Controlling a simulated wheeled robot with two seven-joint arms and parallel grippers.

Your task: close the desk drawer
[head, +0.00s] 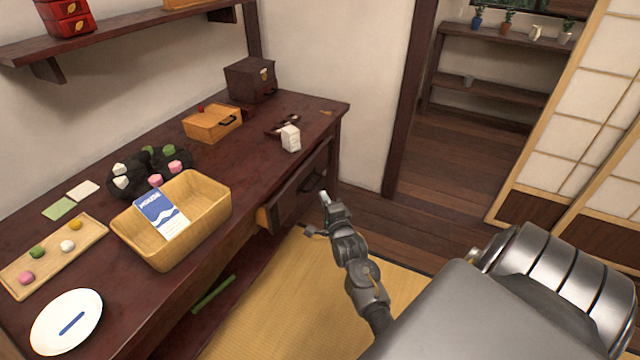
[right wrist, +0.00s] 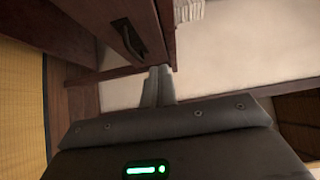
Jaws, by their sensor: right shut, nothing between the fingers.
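The dark wood desk (head: 250,150) runs along the left wall. A dark handle (head: 312,181) is on the drawer front; the handle also shows in the right wrist view (right wrist: 130,38). My right gripper (head: 324,200) is shut and empty, just in front of the drawer front. In the right wrist view its fingertips (right wrist: 158,72) are close to the front's edge; I cannot tell whether they touch. My left gripper is out of view.
A tatami mat (head: 290,300) covers the floor before the desk. A doorway opens at right.

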